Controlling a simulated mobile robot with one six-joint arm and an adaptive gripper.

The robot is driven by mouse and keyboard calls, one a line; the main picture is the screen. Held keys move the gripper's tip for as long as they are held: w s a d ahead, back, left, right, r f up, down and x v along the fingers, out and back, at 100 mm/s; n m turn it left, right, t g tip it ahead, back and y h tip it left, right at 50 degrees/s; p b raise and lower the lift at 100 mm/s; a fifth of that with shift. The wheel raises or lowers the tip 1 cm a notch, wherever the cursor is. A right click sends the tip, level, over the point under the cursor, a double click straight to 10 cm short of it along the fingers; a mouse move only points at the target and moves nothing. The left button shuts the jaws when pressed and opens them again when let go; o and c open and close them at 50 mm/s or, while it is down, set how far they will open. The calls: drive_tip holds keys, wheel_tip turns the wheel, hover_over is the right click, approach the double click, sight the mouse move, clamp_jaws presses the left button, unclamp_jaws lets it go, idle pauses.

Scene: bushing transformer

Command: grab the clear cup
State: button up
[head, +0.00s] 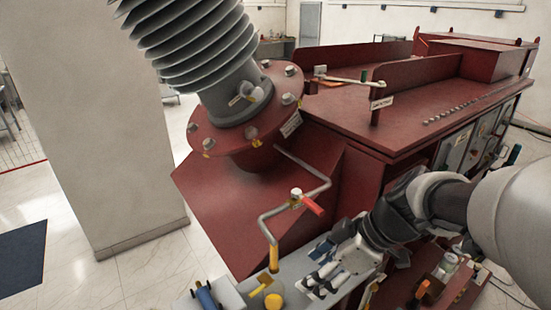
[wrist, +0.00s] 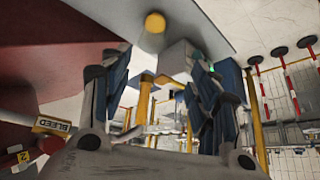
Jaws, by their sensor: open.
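My gripper (head: 314,272) is open over the grey shelf in front of the red transformer. In the wrist view its two blue-padded fingers (wrist: 160,75) stand apart, with no object clearly held between them. I cannot identify the clear cup for certain. A small pale, glassy container (head: 449,263) stands at the lower right in the head view, beyond my arm and apart from my gripper. A pale box-like shape (wrist: 179,56) shows between the fingertips in the wrist view; I cannot tell whether it is clear.
A grey pipe with a red handle (head: 312,205) and yellow end (head: 273,258) rises close to my gripper. A yellow round knob (head: 273,301), a pale box (head: 224,294) and a blue cylinder (head: 206,297) sit along the grey shelf (head: 290,290). The ribbed bushing (head: 190,45) stands behind.

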drive_tip(key=shift+o, duration=0.6)
drive_tip(key=shift+w+d+r, duration=0.2)
drive_tip(key=shift+w, duration=0.05)
drive_tip(key=shift+o, duration=0.5)
drive_tip(key=shift+w+a+f+n, duration=0.1)
drive_tip(key=shift+f+n, duration=0.1)
drive_tip(key=shift+n, duration=0.1)
approach(277, 290)
drive_tip(key=s+a, duration=0.2)
drive_tip(key=shift+x, duration=3.1)
drive_tip(key=shift+w+r, duration=0.1)
drive_tip(key=shift+w, duration=0.1)
drive_tip(key=c, duration=1.2)
drive_tip(key=shift+r, duration=0.15)
